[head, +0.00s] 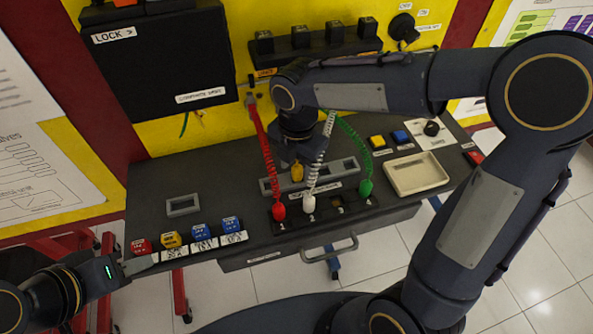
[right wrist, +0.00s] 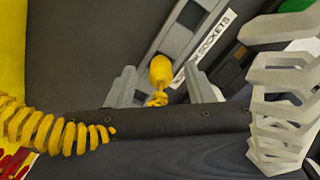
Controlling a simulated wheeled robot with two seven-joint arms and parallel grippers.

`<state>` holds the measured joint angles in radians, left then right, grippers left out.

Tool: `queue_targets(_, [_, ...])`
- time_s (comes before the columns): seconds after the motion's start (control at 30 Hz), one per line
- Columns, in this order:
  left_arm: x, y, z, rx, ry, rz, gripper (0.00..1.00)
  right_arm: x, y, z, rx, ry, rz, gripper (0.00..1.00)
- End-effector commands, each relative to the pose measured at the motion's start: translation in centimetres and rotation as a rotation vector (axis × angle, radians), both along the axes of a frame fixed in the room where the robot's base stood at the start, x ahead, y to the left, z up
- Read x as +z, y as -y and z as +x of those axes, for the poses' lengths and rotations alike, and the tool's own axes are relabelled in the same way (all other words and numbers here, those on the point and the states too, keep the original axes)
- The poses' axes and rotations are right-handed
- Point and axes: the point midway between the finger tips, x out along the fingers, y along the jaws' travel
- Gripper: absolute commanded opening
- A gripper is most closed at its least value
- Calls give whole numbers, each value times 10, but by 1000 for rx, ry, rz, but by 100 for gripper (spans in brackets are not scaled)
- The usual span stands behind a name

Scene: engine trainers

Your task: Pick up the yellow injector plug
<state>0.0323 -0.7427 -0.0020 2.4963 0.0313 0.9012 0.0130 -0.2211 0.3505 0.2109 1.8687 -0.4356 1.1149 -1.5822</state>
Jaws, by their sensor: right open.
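The yellow injector plug (head: 297,172) stands at the grey socket strip (head: 345,168) on the dark bench, and it also shows in the right wrist view (right wrist: 160,72). A coiled yellow cable (right wrist: 45,128) shows there too. My right gripper (right wrist: 160,88) is open. The plug appears between its two fingers and toward their tips, with no clear contact. In the head view my right wrist (head: 298,135) is above the plug and partly hides it. My left gripper (head: 137,265) is at the bench's front left edge; its jaw opening is unclear.
Red (head: 279,211), white (head: 309,204) and green (head: 366,187) plugs with coiled cables stand close to the right gripper. Small coloured blocks (head: 202,236) line the front left. A cream tray (head: 417,190) lies on the right. The bench's left middle is mostly clear.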

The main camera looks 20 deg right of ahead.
Motion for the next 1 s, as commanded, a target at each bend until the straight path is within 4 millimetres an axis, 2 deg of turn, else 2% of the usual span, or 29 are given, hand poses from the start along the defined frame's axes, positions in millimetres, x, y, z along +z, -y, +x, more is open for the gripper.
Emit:
queue_targets(0.1, [-1,0,0,0,0,0,36,-11,0,0,-1,-1,-1,48])
queue_targets(0.37, [-1,0,0,0,0,0,36,-12,0,0,-2,0,0,47])
queue_targets(0.7, [-1,0,0,0,0,0,36,-12,0,0,-2,1,1,2])
queue_targets(1.0, [0,0,0,0,0,0,36,-10,0,0,-2,2,1,0])
